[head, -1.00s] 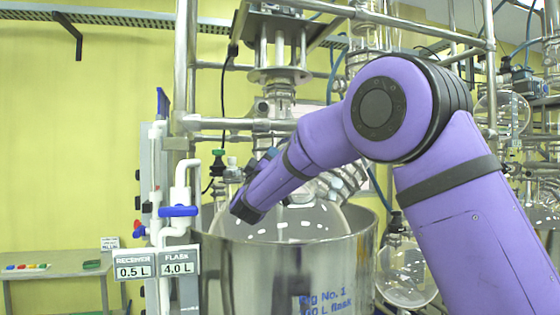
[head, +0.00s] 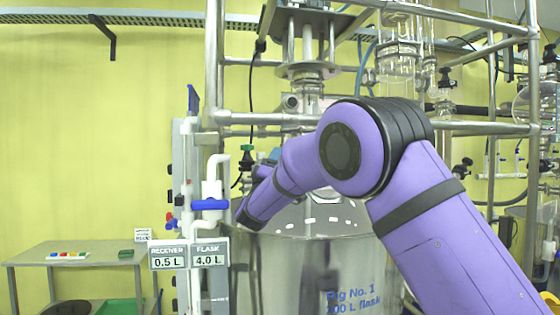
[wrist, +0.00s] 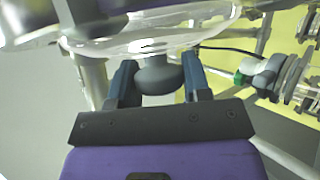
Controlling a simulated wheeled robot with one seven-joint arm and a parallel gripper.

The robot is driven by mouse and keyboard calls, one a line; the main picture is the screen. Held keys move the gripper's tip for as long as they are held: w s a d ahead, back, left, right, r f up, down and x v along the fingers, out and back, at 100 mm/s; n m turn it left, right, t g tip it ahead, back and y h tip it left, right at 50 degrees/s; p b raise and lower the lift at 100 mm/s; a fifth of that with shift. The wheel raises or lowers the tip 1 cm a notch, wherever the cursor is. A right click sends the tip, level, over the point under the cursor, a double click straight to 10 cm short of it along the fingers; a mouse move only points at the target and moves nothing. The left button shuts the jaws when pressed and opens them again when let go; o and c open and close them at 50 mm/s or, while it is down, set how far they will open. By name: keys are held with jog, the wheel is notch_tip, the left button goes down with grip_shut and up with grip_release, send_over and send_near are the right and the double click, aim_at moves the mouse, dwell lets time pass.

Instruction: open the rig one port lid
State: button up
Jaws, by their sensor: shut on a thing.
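In the wrist view, the port lid shows as a dark grey round knob (wrist: 157,76) below a clear glass rim. My gripper (wrist: 160,70) has one dark finger on each side of this knob and is shut on it. Small gaps seem to show beside the knob, so the exact contact is unclear. In the head view, rig one is a steel vessel (head: 300,265) marked "Rig No. 1" with a glass flask (head: 325,215) inside. My purple arm reaches over the vessel's left side and hides most of the flask top. The lid cannot be made out there.
A white pipe with a blue valve handle (head: 209,204) stands left of the vessel, above the "Receiver 0.5 L" sign (head: 168,256) and "Flask 4.0 L" sign (head: 209,254). Steel frame bars (head: 270,118) cross above. A side table (head: 80,253) stands at the left.

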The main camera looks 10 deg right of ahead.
jog(key=o, duration=1.2)
jog(key=shift+o, duration=0.2)
jog(key=v, duration=1.1)
